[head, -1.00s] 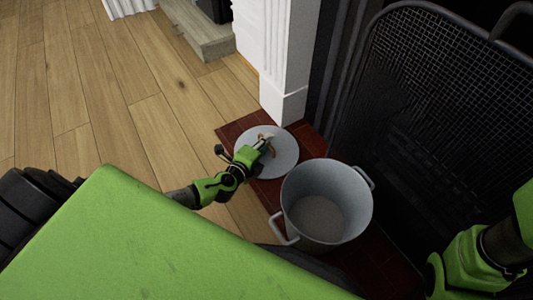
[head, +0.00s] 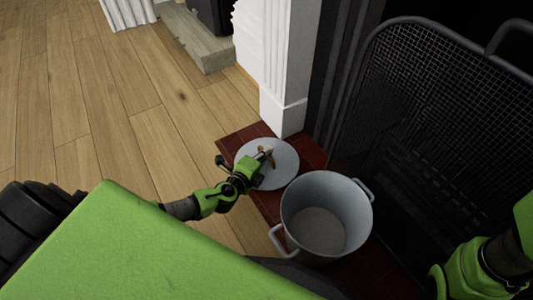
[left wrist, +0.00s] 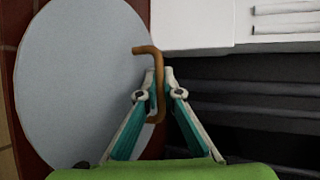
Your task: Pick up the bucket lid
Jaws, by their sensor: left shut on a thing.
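The bucket lid (head: 285,175) is a round, light grey disc with a brown bent handle. In the head view it is over the dark red hearth tiles, just behind and left of the bucket (head: 300,240); I cannot tell whether it touches the tiles. My left gripper (head: 266,154) is at the handle. In the left wrist view the fingers (left wrist: 158,88) are closed around the brown handle (left wrist: 150,55), and the lid face (left wrist: 70,80) fills the left side. The bucket is grey, open, upright and empty, with side handles. My right arm shows at lower right; its fingertips are out of view.
A white pillar (head: 285,70) stands just behind the lid. A black mesh fire screen (head: 430,100) stands to the right of the bucket. The wooden floor (head: 110,110) to the left is clear. A stone ledge (head: 200,42) lies farther back.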

